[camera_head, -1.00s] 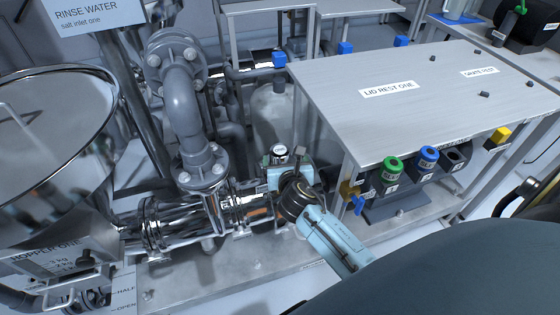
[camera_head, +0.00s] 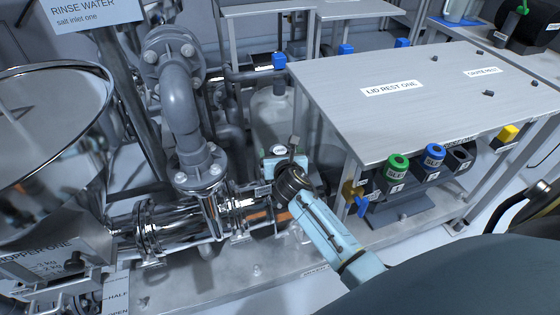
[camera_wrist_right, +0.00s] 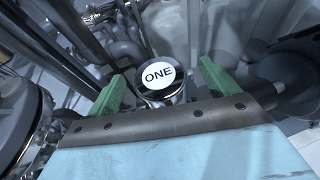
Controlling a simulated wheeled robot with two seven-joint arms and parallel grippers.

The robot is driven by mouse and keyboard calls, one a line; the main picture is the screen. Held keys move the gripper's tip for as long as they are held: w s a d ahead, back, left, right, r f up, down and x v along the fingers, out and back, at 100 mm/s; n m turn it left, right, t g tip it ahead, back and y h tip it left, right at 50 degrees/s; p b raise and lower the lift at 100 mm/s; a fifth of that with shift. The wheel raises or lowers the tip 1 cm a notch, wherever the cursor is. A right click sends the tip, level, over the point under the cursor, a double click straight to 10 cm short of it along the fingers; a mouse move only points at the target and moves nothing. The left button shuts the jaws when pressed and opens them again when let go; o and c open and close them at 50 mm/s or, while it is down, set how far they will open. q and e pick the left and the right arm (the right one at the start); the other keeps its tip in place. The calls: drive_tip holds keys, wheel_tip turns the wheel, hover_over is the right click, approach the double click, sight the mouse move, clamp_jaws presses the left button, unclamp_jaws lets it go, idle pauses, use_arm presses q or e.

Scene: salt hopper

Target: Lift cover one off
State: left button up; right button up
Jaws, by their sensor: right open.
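A round cap marked ONE (camera_wrist_right: 158,76), with a white face and dark shiny rim, shows in the right wrist view between two green fingers. I take it as cover one. In the head view its small white top (camera_head: 279,150) shows just beyond my right gripper (camera_head: 283,156), by the pipework. My right gripper (camera_wrist_right: 160,84) is open, with one finger on each side of the cap and visible gaps between. Whether the cap is within the fingers' depth I cannot tell. What lies under the cap is hidden. My left gripper is not in view.
A steel table with a LID REST ONE label (camera_head: 392,88) stands at the right, its top mostly clear. Green (camera_head: 397,164) and blue (camera_head: 434,154) topped units sit below its front edge. Hopper one (camera_head: 45,150) is at the left, with a grey bent pipe (camera_head: 181,95) beside it.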

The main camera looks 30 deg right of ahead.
drive_tip(key=c, duration=1.1)
drive_tip(key=shift+r, duration=0.1)
drive_tip(key=shift+c, duration=0.7)
drive_tip(key=shift+r, duration=0.1)
